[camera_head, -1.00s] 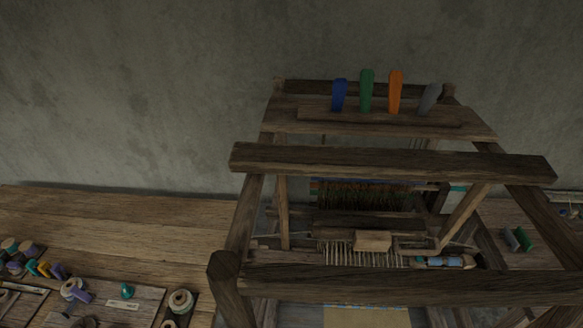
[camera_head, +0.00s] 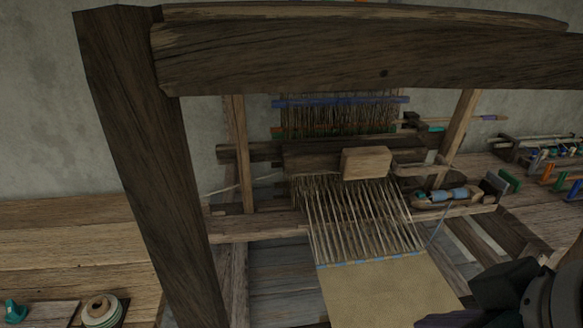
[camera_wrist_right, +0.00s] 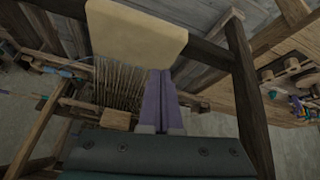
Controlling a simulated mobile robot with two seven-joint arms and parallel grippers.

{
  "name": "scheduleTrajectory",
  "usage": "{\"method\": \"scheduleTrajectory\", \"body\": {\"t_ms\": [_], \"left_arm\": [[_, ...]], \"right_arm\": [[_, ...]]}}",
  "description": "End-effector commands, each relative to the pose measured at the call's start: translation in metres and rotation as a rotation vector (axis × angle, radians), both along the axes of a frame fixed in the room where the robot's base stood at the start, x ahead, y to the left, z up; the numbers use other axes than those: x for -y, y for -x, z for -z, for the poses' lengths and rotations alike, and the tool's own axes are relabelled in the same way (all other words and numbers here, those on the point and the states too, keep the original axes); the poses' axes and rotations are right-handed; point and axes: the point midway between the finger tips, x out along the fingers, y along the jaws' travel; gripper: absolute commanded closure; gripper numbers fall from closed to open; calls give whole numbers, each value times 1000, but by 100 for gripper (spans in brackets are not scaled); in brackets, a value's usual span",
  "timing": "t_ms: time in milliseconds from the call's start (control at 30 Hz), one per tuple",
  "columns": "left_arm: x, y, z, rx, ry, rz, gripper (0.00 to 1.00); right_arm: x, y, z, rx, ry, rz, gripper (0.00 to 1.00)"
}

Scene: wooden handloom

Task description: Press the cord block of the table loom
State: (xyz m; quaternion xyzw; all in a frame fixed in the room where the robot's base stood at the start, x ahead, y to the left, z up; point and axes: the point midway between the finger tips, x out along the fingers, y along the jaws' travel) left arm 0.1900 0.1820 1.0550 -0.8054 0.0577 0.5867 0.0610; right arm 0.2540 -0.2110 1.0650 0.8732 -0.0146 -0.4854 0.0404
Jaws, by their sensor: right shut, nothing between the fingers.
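The cord block, a light wooden block (camera_head: 367,163), sits on the loom's dark crossbar, just behind the warp threads (camera_head: 355,215). It also shows in the right wrist view (camera_wrist_right: 116,120), left of the fingers. My right gripper (camera_wrist_right: 159,73) is shut and empty, its two purple fingers side by side. It is apart from the block, and the fingertips lie near the tan cloth's edge in that picture. My left gripper is not in view.
A thick top beam (camera_head: 360,55) and a left post (camera_head: 150,150) frame the loom opening. Tan cloth (camera_head: 385,292) spreads in front of the warp. A shuttle with blue thread (camera_head: 445,197) lies right of the warp. Spools (camera_head: 102,311) stand on the left bench.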

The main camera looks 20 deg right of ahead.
Motion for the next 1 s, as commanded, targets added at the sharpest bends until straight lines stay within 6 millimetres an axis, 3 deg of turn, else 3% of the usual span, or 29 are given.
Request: {"method": "scheduleTrajectory", "body": {"t_ms": [33, 67, 200, 333, 500, 600, 1000], "left_arm": [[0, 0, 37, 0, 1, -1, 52], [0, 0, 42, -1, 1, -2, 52], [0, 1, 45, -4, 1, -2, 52], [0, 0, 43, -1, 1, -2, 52], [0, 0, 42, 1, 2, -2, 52], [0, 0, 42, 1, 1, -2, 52], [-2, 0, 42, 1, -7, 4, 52]], "right_arm": [[12, -24, 29, 98, 11, 46, 100], [22, -40, 27, 171, 18, 77, 100], [56, -99, -10, 485, 33, 170, 100], [76, -131, -46, 710, 35, 200, 100], [87, -150, -77, 882, 28, 199, 100], [89, -153, -84, 922, 26, 195, 100], [89, -156, -86, 933, 24, 192, 100]]}}
